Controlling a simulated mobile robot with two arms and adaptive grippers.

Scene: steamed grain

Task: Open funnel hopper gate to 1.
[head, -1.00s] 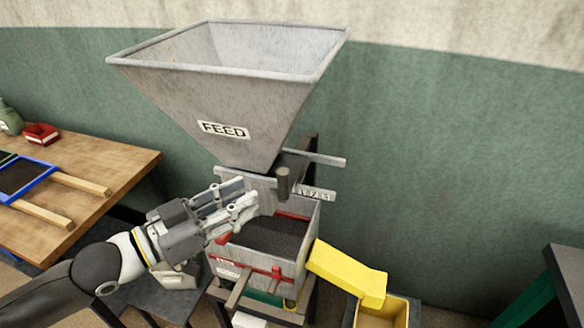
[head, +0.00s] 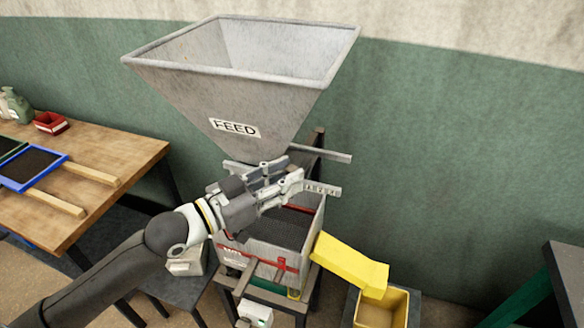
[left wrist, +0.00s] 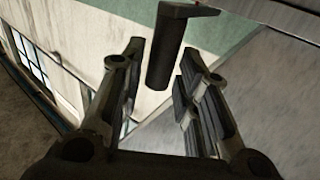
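The grey funnel hopper (head: 190,95) with the FEED label stands in the middle of the head view. Its gate plate (head: 325,155) sticks out to the right below the funnel, above a numbered scale plate (head: 324,189). My left gripper (head: 294,171) is just below the funnel mouth and hides the gate's dark handle in the head view. In the left wrist view, the dark cylindrical handle (left wrist: 166,50) shows between the fingertips of the open left gripper (left wrist: 162,62), with gaps at both sides. My right gripper is not in view.
A mesh screen box (head: 280,232) sits under the gate. A yellow chute (head: 345,262) leads down to a yellow bin (head: 400,305). A wooden table (head: 110,160) with blue-framed tray stands left. A dark table (head: 568,262) is at the right edge.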

